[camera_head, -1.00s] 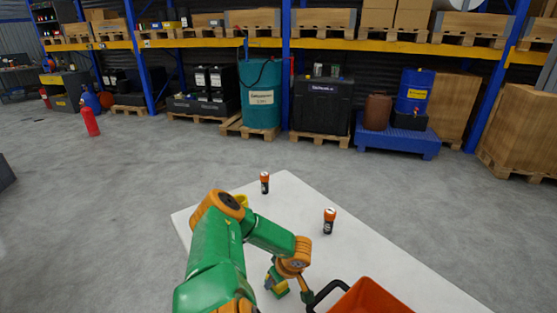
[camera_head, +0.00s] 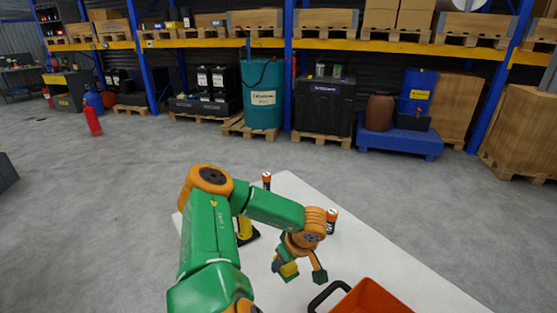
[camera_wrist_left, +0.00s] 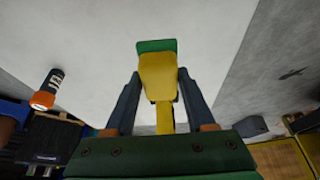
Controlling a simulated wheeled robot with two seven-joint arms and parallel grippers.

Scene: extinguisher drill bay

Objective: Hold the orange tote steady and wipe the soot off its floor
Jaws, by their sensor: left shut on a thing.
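The orange tote (camera_head: 366,297) is at the bottom edge of the head view, partly cut off. Its black handle (camera_head: 326,293) sticks out on its left side. Its floor and any soot are out of sight. My left gripper (camera_head: 297,267) is above the white table, left of and above the tote handle and apart from it. It is shut on a yellow and green scrubber (camera_head: 288,269). In the left wrist view, the scrubber (camera_wrist_left: 160,75) sits between the dark fingers of the gripper (camera_wrist_left: 157,82), green end outward. My right gripper is not in view.
Two orange-and-black torch-like cylinders stand on the white table (camera_head: 380,258), one (camera_head: 332,222) close behind my wrist, one (camera_head: 267,180) farther back. A yellow thing with a dark base (camera_head: 245,230) is partly hidden by my left arm. Shelving with pallets stands beyond the floor.

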